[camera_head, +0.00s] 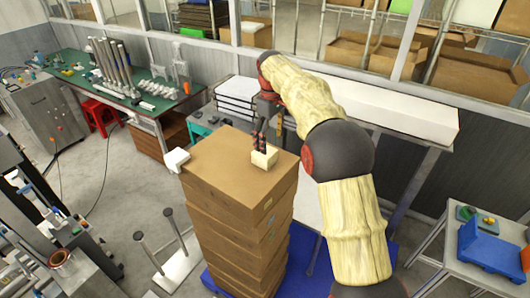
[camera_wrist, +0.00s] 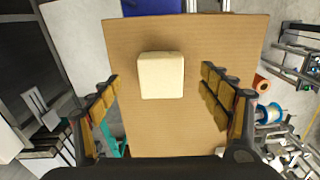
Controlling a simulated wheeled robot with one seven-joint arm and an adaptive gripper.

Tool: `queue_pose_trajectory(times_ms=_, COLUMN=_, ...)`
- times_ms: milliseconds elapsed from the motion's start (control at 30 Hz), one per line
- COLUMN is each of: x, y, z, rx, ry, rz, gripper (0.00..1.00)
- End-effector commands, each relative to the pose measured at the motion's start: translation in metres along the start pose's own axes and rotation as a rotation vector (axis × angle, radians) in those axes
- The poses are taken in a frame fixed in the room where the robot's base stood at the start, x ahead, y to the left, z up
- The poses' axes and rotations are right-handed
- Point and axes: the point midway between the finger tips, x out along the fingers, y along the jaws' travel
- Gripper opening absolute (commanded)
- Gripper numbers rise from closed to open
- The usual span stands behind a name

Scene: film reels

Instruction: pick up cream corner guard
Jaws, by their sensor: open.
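The cream corner guard (camera_head: 265,158) is a small pale block on top of a stack of brown cardboard boxes (camera_head: 213,165). In the wrist view the cream corner guard (camera_wrist: 161,75) lies on the bare cardboard top (camera_wrist: 160,128), ahead of my gripper and between the lines of its two fingers. My gripper (camera_head: 260,137) points down just over the guard in the head view. In the wrist view my gripper (camera_wrist: 160,85) is open, with clear gaps on both sides of the guard. Whether the fingertips reach down beside it I cannot tell.
A white block (camera_head: 177,160) sits at the left corner of the stack. A long white box (camera_head: 395,107) lies on a table behind. A green workbench (camera_head: 125,85) stands back left, and a blue tray (camera_head: 492,245) is at right. The rest of the cardboard top is clear.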

Motion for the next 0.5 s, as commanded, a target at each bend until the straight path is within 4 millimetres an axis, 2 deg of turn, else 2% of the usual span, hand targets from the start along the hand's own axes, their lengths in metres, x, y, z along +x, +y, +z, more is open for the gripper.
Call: queue_pose_trajectory(times_ms=500, x=0.059, y=-0.001, z=-0.009, rx=-0.002, ry=-0.004, rz=-0.003, gripper=0.78)
